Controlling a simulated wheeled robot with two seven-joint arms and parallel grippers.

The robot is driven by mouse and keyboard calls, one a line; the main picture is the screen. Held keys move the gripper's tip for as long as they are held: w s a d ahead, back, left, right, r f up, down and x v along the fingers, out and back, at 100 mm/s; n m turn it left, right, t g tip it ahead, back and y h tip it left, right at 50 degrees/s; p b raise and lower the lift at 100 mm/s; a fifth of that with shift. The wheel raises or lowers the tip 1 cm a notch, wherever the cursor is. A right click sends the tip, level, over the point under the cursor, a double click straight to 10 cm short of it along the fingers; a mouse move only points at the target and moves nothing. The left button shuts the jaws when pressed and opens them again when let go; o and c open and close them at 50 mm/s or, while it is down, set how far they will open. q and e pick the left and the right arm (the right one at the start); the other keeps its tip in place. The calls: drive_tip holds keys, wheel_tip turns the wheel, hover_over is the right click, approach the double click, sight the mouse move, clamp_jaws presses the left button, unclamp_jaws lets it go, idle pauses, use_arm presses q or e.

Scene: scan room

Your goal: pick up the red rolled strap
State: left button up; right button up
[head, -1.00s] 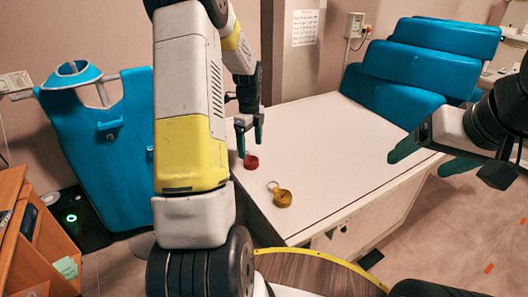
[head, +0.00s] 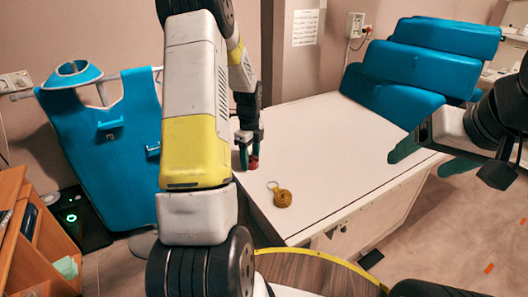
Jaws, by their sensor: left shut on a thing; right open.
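The red rolled strap (head: 254,162) is at the left edge of the white table top (head: 330,140), mostly hidden between the fingers of my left gripper (head: 248,155). The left gripper points down and is shut on the strap; I cannot tell whether the strap still touches the table. My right gripper (head: 432,165) is open and empty at the right, over the table's right side.
Blue cushions (head: 420,68) stand at the table's far end. A blue apron (head: 105,135) hangs at the left. The table's middle is clear.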

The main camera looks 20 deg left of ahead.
sight(252, 160)
use_arm(q)
drive_tip(key=shift+r, duration=0.2)
drive_tip(key=shift+r, duration=0.2)
drive_tip(key=r, duration=0.3)
drive_tip(key=shift+w+d, duration=0.1)
drive_tip(key=shift+d, duration=0.2)
drive_tip(key=w+d, duration=0.1)
drive_tip(key=d, duration=0.4)
drive_tip(key=w+d+r, duration=0.1)
drive_tip(key=w+d, duration=0.1)
drive_tip(key=d, duration=0.3)
drive_tip(key=w+d, duration=0.1)
drive_tip(key=d, duration=0.3)
drive_tip(key=shift+w+d+r, duration=0.15)
drive_tip(key=shift+w+d, duration=0.15)
drive_tip(key=shift+d, duration=0.1)
drive_tip(key=shift+s, duration=0.1)
